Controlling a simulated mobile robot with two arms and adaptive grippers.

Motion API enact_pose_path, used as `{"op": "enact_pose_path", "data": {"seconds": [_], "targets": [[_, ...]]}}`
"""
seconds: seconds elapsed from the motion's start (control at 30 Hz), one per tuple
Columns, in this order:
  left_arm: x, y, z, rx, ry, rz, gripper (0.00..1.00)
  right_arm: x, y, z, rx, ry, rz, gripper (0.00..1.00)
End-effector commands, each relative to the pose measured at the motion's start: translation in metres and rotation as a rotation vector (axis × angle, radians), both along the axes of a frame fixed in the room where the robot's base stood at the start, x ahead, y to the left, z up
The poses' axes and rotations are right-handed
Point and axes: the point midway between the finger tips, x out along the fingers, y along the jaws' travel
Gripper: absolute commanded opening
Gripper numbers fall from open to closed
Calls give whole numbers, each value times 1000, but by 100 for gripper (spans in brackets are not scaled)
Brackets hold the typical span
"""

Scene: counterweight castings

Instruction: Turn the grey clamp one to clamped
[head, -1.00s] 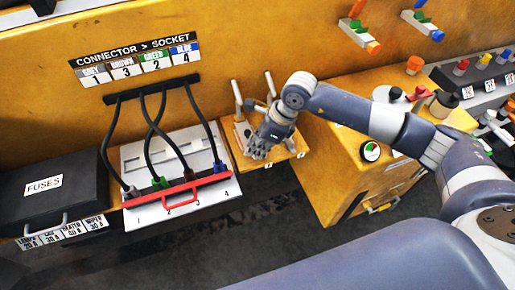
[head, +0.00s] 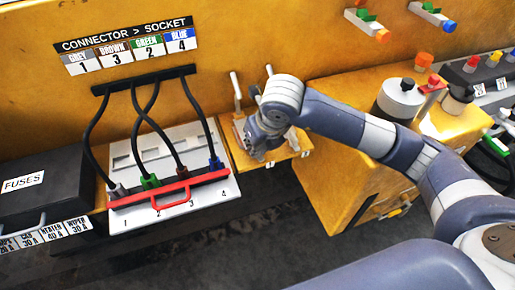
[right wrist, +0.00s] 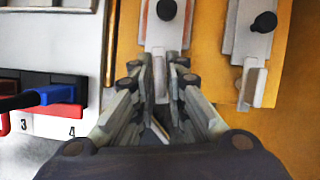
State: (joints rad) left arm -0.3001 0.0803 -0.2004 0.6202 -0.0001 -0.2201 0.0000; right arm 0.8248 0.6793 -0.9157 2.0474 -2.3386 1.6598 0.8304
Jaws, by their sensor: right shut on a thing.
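Two clamps stand side by side on a yellow ledge (head: 288,152) right of the socket board. The left clamp (head: 236,92) has a pale upright post in the head view, and the right one has a similar post (head: 268,71). My right gripper (head: 258,150) is low over the ledge in front of the left clamp and hides much of it. In the right wrist view, my fingers (right wrist: 160,88) are closed around the grey bar of the left clamp (right wrist: 164,32). The right clamp (right wrist: 255,45), with a black knob, is clear of them. My left gripper is out of view.
The white socket board (head: 200,137) with cables and a red handled bar (head: 160,197) is just left of the clamps. A black fuse box (head: 40,190) is farther left. A yellow cabinet (head: 345,150) stands close on the right.

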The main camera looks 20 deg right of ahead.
Motion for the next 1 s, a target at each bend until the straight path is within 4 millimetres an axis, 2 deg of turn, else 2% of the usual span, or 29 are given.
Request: {"op": "enact_pose_path", "data": {"seconds": [0.1, 0.4, 0.9, 0.93, 0.97, 1.0], "targets": [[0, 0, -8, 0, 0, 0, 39, 0, 1, -1, 2, -2, -66, 0], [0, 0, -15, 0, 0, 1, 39, 0, 1, 0, 2, -1, -160, 0], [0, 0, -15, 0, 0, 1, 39, 0, 1, 1, 1, 0, -175, 0], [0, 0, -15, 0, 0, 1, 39, 0, 1, 1, 1, 0, -175, 20], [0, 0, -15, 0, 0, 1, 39, 0, 1, 1, 1, 0, -175, 26], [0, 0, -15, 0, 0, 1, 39, 0, 1, 1, 1, 0, -175, 28]]}}
